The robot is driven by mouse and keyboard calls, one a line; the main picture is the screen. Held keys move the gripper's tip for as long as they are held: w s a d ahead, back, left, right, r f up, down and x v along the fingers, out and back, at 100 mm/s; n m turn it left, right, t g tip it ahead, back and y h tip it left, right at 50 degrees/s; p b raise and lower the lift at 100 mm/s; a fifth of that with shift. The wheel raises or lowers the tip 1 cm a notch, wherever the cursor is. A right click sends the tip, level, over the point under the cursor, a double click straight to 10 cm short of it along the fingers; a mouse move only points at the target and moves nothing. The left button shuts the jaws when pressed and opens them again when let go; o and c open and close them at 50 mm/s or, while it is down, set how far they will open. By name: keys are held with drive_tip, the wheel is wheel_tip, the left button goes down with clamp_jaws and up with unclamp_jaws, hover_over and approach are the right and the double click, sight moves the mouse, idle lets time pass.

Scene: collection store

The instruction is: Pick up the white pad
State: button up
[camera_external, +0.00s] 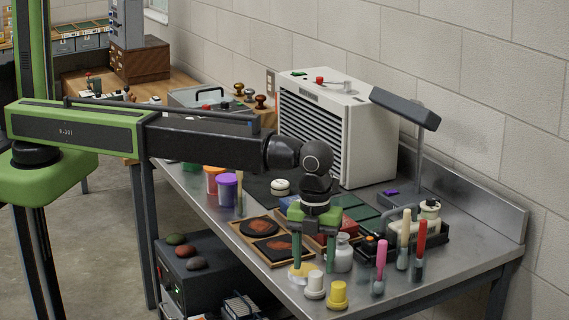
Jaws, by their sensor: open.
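A small white, rounded, stubby piece (315,285) stands near the front edge of the steel bench; it looks like the white pad, though its shape is hard to read at this size. A similar yellow piece (337,295) stands just to its right. A pale cream and yellow item (299,276) lies to its left, partly behind a finger. My gripper (314,262) points down with its two green fingers apart, open and with nothing visibly held. It is above and slightly behind the white piece in the picture. Whether the fingers touch anything cannot be told.
A whitish jar (342,254) stands close to the right finger. Pink, cream and red-handled brushes (380,264) stand to the right. A wooden tray (252,250) with dark oval pieces lies left. A white louvred unit (340,130) and a lamp (405,105) stand behind.

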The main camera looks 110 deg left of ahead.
sight(316, 274)
drive_tip(key=f+b, duration=0.4)
drive_tip(key=f, duration=0.1)
drive_tip(key=shift+w+a, duration=0.15)
drive_tip(key=shift+w, duration=0.1)
drive_tip(key=shift+r, duration=0.15)
clamp_jaws()
